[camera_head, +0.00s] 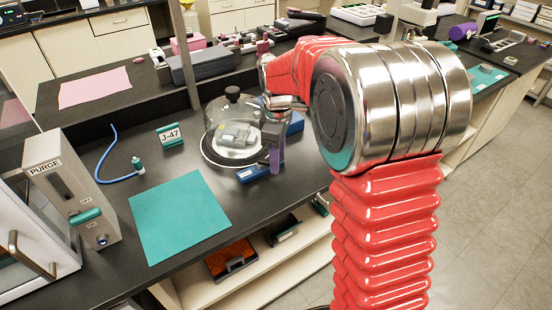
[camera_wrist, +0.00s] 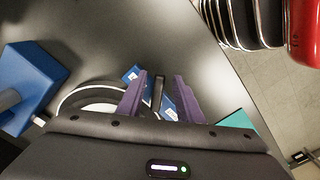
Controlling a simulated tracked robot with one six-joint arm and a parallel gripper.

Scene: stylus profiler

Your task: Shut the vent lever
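A dark upright bar (camera_wrist: 158,92), which looks like the vent lever, stands over a blue plate with white lettering (camera_wrist: 135,74). In the head view the blue plate (camera_head: 252,173) lies at the front right of the glass bell jar (camera_head: 222,118); my gripper hides most of the bar there. My gripper (camera_wrist: 160,75) has purple fingers. They are apart, one on each side of the bar, with blue showing in the gaps. The gripper (camera_head: 273,160) also shows beside the jar in the head view. I cannot tell whether a finger touches the bar.
A blue block (camera_head: 295,122) stands behind the gripper, by the jar. A J-47 sign (camera_head: 171,134), a blue hose (camera_head: 112,165), a teal mat (camera_head: 180,215) and a PURGE box (camera_head: 70,185) are on the bench to the left. The bench's front edge is close to the gripper.

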